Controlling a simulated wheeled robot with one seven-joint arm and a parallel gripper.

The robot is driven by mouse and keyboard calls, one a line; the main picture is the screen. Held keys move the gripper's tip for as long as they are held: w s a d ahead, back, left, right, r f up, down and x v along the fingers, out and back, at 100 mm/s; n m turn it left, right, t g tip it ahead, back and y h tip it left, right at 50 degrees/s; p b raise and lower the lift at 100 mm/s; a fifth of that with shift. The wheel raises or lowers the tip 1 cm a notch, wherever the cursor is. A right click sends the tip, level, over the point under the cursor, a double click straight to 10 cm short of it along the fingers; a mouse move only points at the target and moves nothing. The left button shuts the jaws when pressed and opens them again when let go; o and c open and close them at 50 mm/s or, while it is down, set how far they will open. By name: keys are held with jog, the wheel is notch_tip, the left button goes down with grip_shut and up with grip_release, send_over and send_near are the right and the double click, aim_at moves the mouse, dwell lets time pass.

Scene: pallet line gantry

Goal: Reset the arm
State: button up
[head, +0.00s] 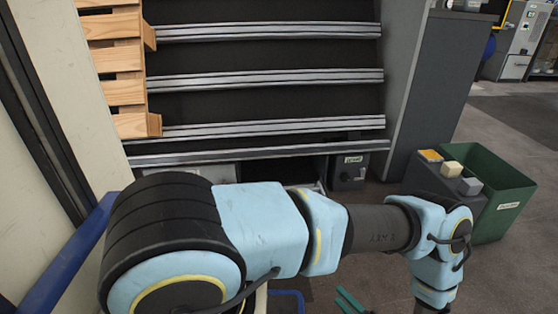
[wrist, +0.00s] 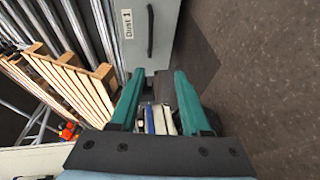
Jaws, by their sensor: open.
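My gripper (wrist: 159,78) shows in the wrist view as two teal fingers standing well apart. It is open. Small white, blue and yellowish items (wrist: 158,120) show in the gap between the fingers; they are too small to make out, and I cannot tell how far off they are. In the head view my arm reaches from the lower left across to the right and bends down at the right. Teal finger tips (head: 350,300) show at the bottom edge there; the rest of the gripper is cut off.
A green bin (head: 502,212) stands at the right beside a dark box (head: 424,178) with small blocks on top. Metal rails (head: 265,77) and a wooden pallet (head: 126,89) stand ahead. A grey cabinet (wrist: 158,30) labelled "Dust 1" is close in the wrist view. Floor is clear at right.

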jog(key=w+d+r+m+g+h, duration=0.25)
jog(key=w+d+r, duration=0.25)
jog(key=w, duration=0.4)
jog(key=w+d+r+m+g+h, duration=0.1)
jog(key=w+d+r+m+h, duration=0.3)
jog(key=w, duration=0.6)
jog(key=w+a+r+m+g+h+p, duration=0.1)
jog(key=w+a+r+m+h, duration=0.2)
jog(key=r, duration=0.4)
jog(key=w+r+m+g, duration=0.15)
jog(key=w+r, duration=0.25)
jog(key=r, duration=0.4)
jog(key=s+a+r+m+g, duration=0.25)
jog(key=a+r+m, duration=0.45)
jog(key=a+r, duration=0.45)
jog(key=s+a+r+m+g+y, duration=0.1)
jog(key=s+a+r+m+g, duration=0.15)
jog(key=s+a, duration=0.5)
jog(key=s+a+r+m+g, duration=0.1)
jog(key=s+a+r+m, duration=0.3)
jog(key=a, duration=0.7)
notch_tip(320, 180, up, 37)
jog(key=s+p, duration=0.2)
jog(key=p, duration=3.7)
jog(key=shift+a+r, duration=0.15)
jog(key=shift+a, duration=0.05)
